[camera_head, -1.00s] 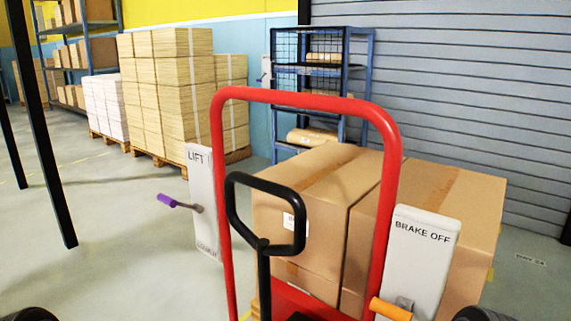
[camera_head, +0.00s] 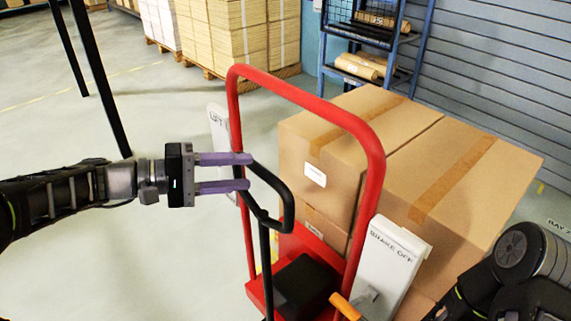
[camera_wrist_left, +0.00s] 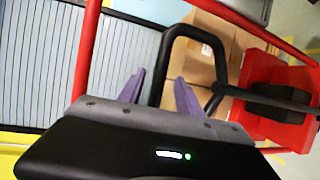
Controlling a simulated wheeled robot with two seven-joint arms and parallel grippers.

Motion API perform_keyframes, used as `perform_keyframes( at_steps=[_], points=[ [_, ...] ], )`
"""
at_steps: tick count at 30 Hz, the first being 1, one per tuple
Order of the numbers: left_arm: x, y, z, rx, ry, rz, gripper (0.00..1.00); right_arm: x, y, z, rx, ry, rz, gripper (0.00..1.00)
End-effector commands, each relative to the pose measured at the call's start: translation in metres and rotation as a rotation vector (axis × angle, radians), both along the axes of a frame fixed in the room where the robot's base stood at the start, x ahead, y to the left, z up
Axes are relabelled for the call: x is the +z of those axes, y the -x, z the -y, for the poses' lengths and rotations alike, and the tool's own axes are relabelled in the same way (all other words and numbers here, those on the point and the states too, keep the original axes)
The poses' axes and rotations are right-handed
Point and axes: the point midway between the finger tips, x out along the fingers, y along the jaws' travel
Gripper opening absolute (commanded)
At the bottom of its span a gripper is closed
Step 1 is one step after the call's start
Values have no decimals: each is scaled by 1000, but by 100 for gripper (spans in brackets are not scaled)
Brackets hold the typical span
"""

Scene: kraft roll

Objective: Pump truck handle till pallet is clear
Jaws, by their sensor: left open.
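The pallet truck's black loop handle (camera_head: 276,186) stands in front of its red frame (camera_head: 375,190). My left gripper (camera_head: 248,172) comes in from the left, open, with its purple fingers at the handle's left side. In the left wrist view, one side of the handle (camera_wrist_left: 158,75) shows between the two open fingers (camera_wrist_left: 160,82); I cannot tell whether they touch it. The white LIFT panel (camera_head: 217,125) is partly behind the left gripper, and its lever is hidden. Large cartons (camera_head: 345,150) hide the pallet. My right gripper is out of view.
The BRAKE OFF panel (camera_head: 388,262) with an orange lever (camera_head: 345,306) is on the frame's right. A blue rack (camera_head: 375,45) with paper rolls and stacked goods (camera_head: 235,35) stand behind. A black post (camera_head: 100,75) rises at left. Floor at left is clear.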

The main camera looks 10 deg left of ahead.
Motion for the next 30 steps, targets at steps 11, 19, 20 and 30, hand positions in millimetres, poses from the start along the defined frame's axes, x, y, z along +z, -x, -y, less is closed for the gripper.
perform_keyframes(
  at_steps=[11, 19, 20, 30],
  points=[
    [-2, -3, 7, -3, 0, -3, 41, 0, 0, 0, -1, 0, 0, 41],
    [-9, -19, 40, -6, 0, -5, 41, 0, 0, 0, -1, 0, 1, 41],
    [-10, -21, 43, -5, -1, -5, 41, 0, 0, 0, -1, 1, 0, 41],
    [-15, -35, 69, -2, 0, -4, 41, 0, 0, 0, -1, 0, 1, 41]
  ],
)
